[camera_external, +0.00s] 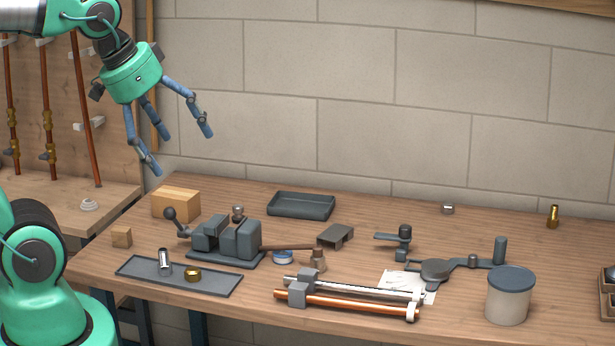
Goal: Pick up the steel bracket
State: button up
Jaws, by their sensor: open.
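The steel bracket appears to be the small grey channel-shaped piece (336,236) near the middle of the wooden workbench. It lies with its open end facing the camera. My gripper (177,150) is at the upper left, high above the back left of the bench. Its blue fingers are spread open with nothing between them. It is well to the left of the bracket and above it, touching nothing.
A vise (226,242) with a handle stands left of the bracket, and a wooden-handled hammer (290,247) lies close by. A dark tray (301,205) is behind. A valve-like tool (403,240) stands to the right. Pipes (345,302) lie in front. The back right is mostly clear.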

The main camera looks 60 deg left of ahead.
jog(key=shift+w+r, duration=0.1)
jog(key=w+a+r+n+g+p, duration=0.1)
jog(key=w+a+r+p, duration=0.15)
jog(key=w, duration=0.65)
jog(key=w+a+r+n+g+p, duration=0.1)
jog(key=w+a+r, duration=0.15)
jog(key=w, duration=0.65)
jog(key=w+a+f+n+g+p, duration=0.15)
jog(key=w+a, duration=0.25)
jog(key=w, duration=0.4)
jog(key=w+a+f+t+p, duration=0.1)
jog(key=w+a+f+p, duration=0.15)
jog(key=w, duration=0.55)
jog(key=w+a+f+n+g+p, duration=0.2)
jog(key=w+a+f+p, duration=0.1)
jog(key=w+a+f, duration=0.8)
jog(key=w+a+f+p, duration=0.1)
jog(key=w+a+f, duration=0.2)
jog(key=f, duration=0.6)
jog(key=w+a+f+n+g+p, duration=0.1)
jog(key=w+a+f, duration=0.2)
jog(key=f, duration=0.6)
jog(key=shift+w+a, duration=0.4)
jog(key=shift+a, duration=0.85)
